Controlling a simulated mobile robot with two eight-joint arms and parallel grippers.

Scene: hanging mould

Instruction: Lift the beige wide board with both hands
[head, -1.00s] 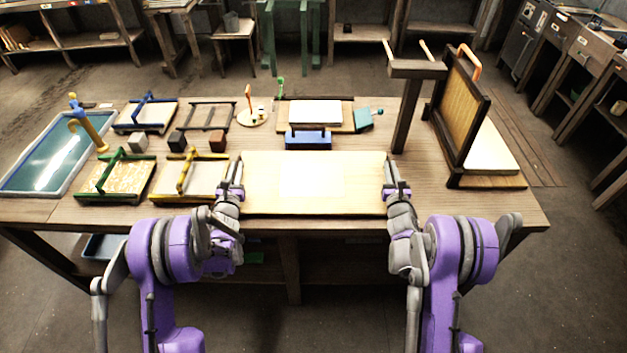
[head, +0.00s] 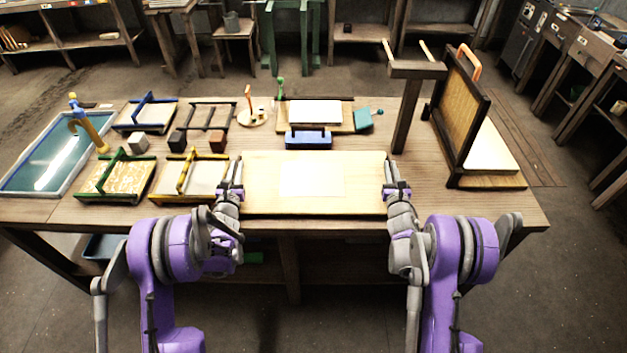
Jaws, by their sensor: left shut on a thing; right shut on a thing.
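The beige wide board (head: 265,198) lies flat, or nearly so, at the front middle of the wooden table. A paler rectangle (head: 312,180), perhaps a sheet, shows on its middle. My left gripper (head: 236,180) is shut on the board's left edge. My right gripper (head: 390,176) is shut on its right edge. I cannot tell whether the board's underside touches the table. The fingertips are small and partly hidden at the edges.
A yellow-handled frame (head: 190,180) stands close left of my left gripper. A blue block (head: 308,140) sits just behind the board. A dark post (head: 404,115) and an upright framed screen (head: 462,115) stand at the back right. The table's front right is clear.

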